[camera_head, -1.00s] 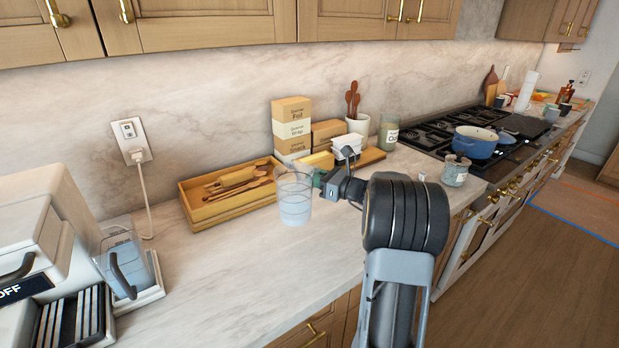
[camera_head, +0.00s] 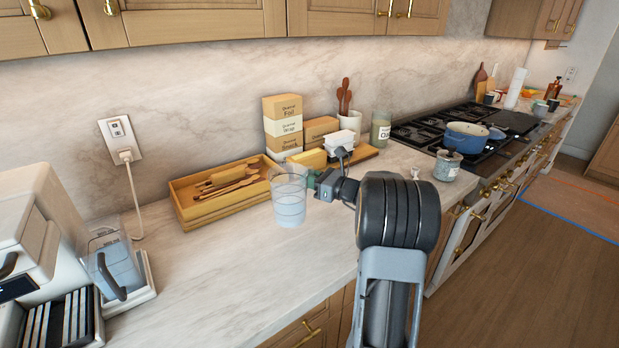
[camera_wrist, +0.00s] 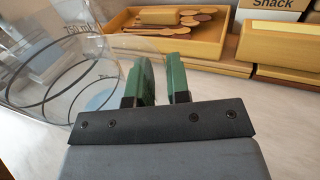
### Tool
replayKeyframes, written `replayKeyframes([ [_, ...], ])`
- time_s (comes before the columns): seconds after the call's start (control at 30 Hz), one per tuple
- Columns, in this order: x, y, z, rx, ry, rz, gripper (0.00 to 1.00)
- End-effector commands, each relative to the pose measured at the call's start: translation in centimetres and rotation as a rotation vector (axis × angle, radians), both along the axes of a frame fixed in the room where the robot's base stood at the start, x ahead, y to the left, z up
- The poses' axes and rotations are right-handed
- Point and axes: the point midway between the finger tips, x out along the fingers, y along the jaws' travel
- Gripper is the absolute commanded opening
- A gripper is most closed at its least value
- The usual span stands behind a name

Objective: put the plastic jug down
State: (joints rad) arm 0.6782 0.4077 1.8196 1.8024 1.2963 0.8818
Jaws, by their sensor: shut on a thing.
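The plastic jug (camera_head: 290,205) is clear with ring markings and stands upright in front of the right end of the wooden utensil tray. It fills the left of the wrist view (camera_wrist: 60,85), where its marked wall shows close up. My gripper (camera_head: 315,179) is at the jug's right side, with its green fingertips (camera_wrist: 157,84) shut on it, apparently at the handle side. The exact grip spot is hard to make out through the clear plastic. I cannot tell whether the jug's base touches the marble counter (camera_head: 225,290) or hangs just above it.
The wooden tray (camera_head: 203,211) with utensils lies behind the jug. Stacked boxes (camera_head: 283,127), a white crock (camera_head: 351,122) and a glass jar (camera_head: 381,130) stand further back. A coffee machine (camera_head: 30,235) is at left, a speckled canister (camera_head: 447,166) at right. The front counter is clear.

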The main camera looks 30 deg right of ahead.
Motion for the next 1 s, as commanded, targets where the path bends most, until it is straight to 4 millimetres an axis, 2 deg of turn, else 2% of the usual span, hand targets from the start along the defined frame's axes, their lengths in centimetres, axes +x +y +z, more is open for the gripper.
replayKeyframes([
  [0.6, 0.0, 0.0, -5.2, 0.001, -0.001, 0.0, 0.0],
  [1.0, 0.0, 0.0, -5.9, 0.001, -0.001, 0.0, 0.0],
])
